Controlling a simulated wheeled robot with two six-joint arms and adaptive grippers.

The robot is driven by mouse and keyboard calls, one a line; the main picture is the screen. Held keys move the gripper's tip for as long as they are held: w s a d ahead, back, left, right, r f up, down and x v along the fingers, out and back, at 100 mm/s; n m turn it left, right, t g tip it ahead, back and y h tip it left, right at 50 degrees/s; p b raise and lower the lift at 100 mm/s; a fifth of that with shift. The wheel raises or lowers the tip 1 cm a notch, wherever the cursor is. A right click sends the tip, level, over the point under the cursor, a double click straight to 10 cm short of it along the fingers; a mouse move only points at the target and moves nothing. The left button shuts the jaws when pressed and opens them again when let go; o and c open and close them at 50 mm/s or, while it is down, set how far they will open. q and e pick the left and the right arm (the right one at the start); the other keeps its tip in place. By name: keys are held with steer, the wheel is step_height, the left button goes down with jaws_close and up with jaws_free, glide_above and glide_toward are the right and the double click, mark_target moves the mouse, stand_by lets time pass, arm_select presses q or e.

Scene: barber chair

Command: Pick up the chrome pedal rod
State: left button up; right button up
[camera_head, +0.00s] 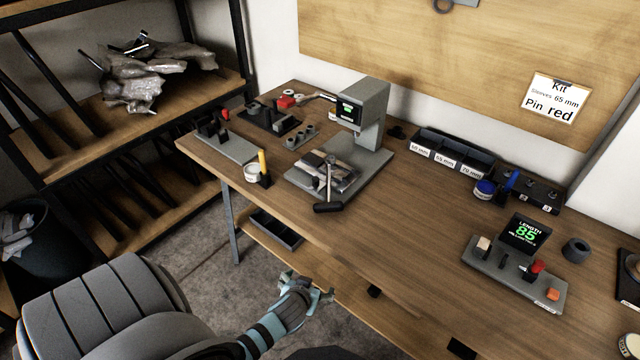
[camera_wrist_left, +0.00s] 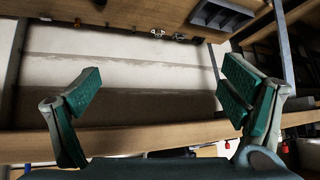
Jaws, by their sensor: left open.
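A chrome rod with a black pad at its lower end, apparently the pedal rod (camera_head: 329,178), is by the grey base of a bench machine (camera_head: 365,105). Its pad (camera_head: 328,208) is near the front of the workbench. My left gripper (camera_head: 308,286) is open and empty, in front of the bench edge and below the rod in the head view. In the left wrist view its two green-padded fingers (camera_wrist_left: 162,100) are wide apart with nothing between them. The rod cannot be made out in that view. My right gripper is not in view.
The workbench (camera_head: 420,240) has clear wood right of the machine. A stand with a green length display (camera_head: 525,232) and a labelled bin row (camera_head: 452,156) are to the right. A lower shelf with a dark tray (camera_head: 276,228) is under the bench. Shelving stands left.

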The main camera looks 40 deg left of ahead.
arm_select(q)
steer(key=w+a+r+n+t+y+b, duration=0.15)
steer(key=w+r, duration=0.25)
steer(key=r, duration=0.4)
steer(key=w+a+r+n+t+y, duration=0.2)
steer(key=w+r+n, duration=0.15)
steer(key=r, duration=0.55)
steer(key=shift+h, duration=0.25)
steer(key=b+x, duration=0.2)
steer(key=x, duration=1.2)
steer(key=shift+w+d+r, duration=0.1)
steer(key=shift+w+d, duration=0.05)
steer(key=shift+w, duration=0.1)
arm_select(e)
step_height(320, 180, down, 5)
arm_select(q)
steer(key=shift+r, duration=0.1)
steer(key=c, duration=1.7)
step_height(320, 180, up, 10)
steer(key=p, duration=0.4)
step_height(320, 180, up, 10)
steer(key=p, duration=0.2)
glide_above(327, 197)
steer(key=shift+s+d, duration=0.2)
steer(key=shift+s, duration=0.05)
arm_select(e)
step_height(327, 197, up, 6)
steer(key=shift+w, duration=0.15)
